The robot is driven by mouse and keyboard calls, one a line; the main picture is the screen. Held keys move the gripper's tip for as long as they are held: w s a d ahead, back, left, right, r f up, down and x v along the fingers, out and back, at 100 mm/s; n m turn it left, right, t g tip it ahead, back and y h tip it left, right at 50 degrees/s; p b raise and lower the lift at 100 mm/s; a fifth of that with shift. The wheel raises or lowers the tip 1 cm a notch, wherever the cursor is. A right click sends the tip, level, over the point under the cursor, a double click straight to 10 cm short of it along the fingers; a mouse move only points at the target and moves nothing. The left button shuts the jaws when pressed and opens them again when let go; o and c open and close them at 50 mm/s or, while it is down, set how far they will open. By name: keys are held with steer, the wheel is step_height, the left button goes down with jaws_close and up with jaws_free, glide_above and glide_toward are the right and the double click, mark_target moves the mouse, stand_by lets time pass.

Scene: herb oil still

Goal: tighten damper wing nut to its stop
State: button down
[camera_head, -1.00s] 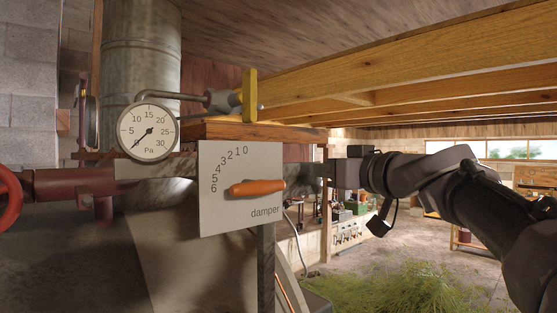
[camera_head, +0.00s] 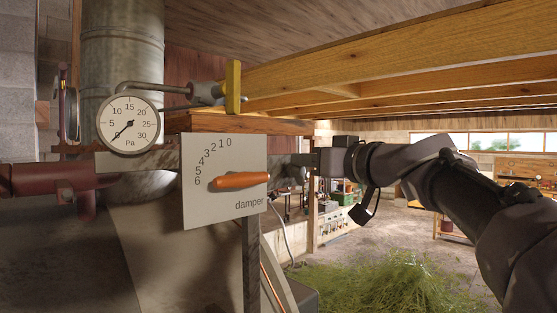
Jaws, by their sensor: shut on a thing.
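The damper plate (camera_head: 223,205) is a pale square marked 0 to 6 and "damper". Its orange handle (camera_head: 240,180) lies nearly level, its left end near the 6. My gripper (camera_head: 286,160) comes in from the right, with its fingers at the plate's right edge. The fingertips are partly hidden beside or behind the plate. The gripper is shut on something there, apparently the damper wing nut. The nut itself is not clearly visible, so how it sits in the jaws cannot be seen.
A round Pa gauge (camera_head: 129,123) stands left of the plate, its needle toward the lower left. A wooden beam (camera_head: 240,124) runs just above my gripper. A metal post (camera_head: 251,265) stands below the plate. Cut herbs (camera_head: 385,287) lie on the floor.

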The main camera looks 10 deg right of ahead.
steer(key=shift+w+d+f+m+g+y+p, duration=0.3)
steer(key=shift+m+g+p, duration=0.5)
steer(key=shift+m, duration=1.75)
steer(key=shift+w+d+f+m+g+y+p, duration=0.35)
steer(key=shift+m+p, duration=0.8)
steer(key=shift+m, duration=1.35)
steer(key=shift+w+d+f+m+g+y+p, duration=0.15)
steer(key=shift+d+f+m+g+p, duration=0.6)
steer(key=shift+m, duration=1.8)
steer(key=shift+a+r+p, duration=0.2)
steer(key=shift+a+p, duration=0.1)
steer(key=shift+a, duration=0.05)
steer(key=c, duration=1.4)
jaws_free()
steer(key=b+v, duration=0.2)
steer(key=v, duration=1.5)
steer(key=shift+s+d+f, duration=0.1)
steer(key=shift+s+f, duration=0.05)
steer(key=shift+s, duration=0.05)
